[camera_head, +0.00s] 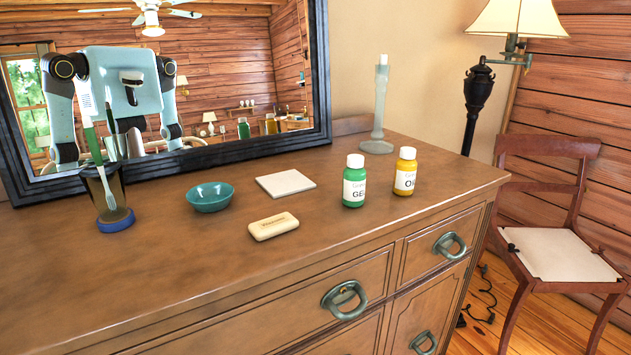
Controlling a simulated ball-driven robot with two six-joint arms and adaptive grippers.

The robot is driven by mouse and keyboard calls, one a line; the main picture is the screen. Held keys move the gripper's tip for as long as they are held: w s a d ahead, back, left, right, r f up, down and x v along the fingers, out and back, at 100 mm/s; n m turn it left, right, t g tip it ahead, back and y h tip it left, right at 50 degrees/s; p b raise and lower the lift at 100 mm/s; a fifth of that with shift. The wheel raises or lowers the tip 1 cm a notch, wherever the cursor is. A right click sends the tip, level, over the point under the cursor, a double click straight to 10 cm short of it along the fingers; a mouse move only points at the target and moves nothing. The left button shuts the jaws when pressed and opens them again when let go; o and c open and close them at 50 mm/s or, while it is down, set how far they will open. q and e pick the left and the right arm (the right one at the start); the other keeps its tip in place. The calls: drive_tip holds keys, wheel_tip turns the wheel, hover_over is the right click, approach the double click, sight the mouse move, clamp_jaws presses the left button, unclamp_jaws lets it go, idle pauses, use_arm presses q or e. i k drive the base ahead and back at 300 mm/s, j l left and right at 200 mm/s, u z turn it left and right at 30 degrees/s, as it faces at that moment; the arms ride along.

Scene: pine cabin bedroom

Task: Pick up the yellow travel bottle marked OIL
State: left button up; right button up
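The yellow travel bottle (405,171) stands upright on the wooden dresser top near its right end. It has a white cap and a white label; the letters "OI" show and the rest curves out of sight. A green bottle (354,181) with a white cap and a label starting "GE" stands just left of it, with a small gap between them. Neither of my grippers shows directly in the head view. A robot reflection appears in the mirror, but no gripper state can be read from it.
A chair (560,250) stands right. The front dresser top is clear.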

sight(405, 172)
drive_tip(key=i+l+u, duration=0.1)
drive_tip(key=l+u, duration=0.25)
drive_tip(key=l, duration=0.45)
drive_tip(key=l+u, duration=0.35)
drive_tip(key=l, duration=0.4)
drive_tip(key=k+l+u, duration=0.15)
drive_tip(key=l+u, duration=0.2)
drive_tip(key=l, duration=0.4)
